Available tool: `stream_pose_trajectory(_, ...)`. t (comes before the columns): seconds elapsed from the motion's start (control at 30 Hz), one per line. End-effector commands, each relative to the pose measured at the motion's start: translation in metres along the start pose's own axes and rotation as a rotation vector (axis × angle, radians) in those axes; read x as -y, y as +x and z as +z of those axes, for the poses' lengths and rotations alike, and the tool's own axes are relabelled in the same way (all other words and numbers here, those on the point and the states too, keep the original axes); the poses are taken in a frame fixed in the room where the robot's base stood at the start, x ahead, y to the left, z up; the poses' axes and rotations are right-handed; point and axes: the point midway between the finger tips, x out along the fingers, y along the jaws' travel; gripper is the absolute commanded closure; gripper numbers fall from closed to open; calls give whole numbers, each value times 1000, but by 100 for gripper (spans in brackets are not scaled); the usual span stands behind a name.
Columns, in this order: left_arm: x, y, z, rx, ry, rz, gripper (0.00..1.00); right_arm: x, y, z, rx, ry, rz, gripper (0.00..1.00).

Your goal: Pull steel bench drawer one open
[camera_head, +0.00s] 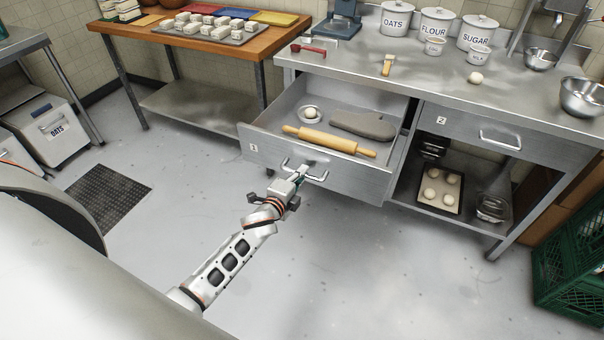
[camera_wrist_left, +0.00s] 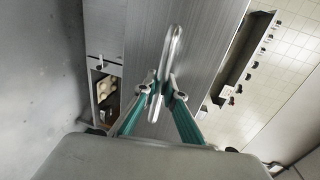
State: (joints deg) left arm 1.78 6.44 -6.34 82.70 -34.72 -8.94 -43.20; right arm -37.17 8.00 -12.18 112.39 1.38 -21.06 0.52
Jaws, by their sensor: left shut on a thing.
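Steel bench drawer one (camera_head: 330,176), marked "1", is pulled well out of the steel bench (camera_head: 440,82). Inside lie a wooden rolling pin (camera_head: 328,139), a grey oven mitt (camera_head: 364,124) and a small bowl (camera_head: 311,114) with a round pale thing in it. My left gripper (camera_head: 299,178) is at the drawer's front, shut on the bar handle (camera_head: 318,176). In the left wrist view the handle (camera_wrist_left: 172,60) runs between the two fingers (camera_wrist_left: 160,98), in front of the drawer's brushed face (camera_wrist_left: 195,35). My right gripper is not in view.
Drawer two (camera_head: 480,132) is closed at the right. Below it a tray (camera_head: 438,204) of dough balls sits on a shelf. A green crate (camera_head: 572,250) stands at the far right. A wooden table (camera_head: 190,45) stands at the back left. The floor in front of the drawer is clear.

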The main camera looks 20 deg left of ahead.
Motion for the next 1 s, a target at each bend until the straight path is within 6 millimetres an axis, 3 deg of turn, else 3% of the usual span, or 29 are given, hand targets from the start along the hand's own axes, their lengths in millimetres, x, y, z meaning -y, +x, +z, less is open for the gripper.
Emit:
stream_pose_trajectory(0.17, 0, 0, 0, 0, 0, -1, 100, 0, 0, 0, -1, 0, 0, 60)
stream_pose_trajectory(0.2, 0, 0, 0, 0, 0, -1, 85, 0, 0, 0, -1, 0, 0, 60)
stream_pose_trajectory(0.27, 0, 0, 0, 0, 0, -1, 72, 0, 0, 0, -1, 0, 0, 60)
stream_pose_trajectory(0.67, -1, -3, 0, 0, 1, 1, 72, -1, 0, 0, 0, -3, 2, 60)
stream_pose_trajectory(0.83, -1, -23, 1, 0, 2, 0, 72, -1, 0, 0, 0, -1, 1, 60)
stream_pose_trajectory(1.0, -1, -58, 0, -1, 0, 1, 72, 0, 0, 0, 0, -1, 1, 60)
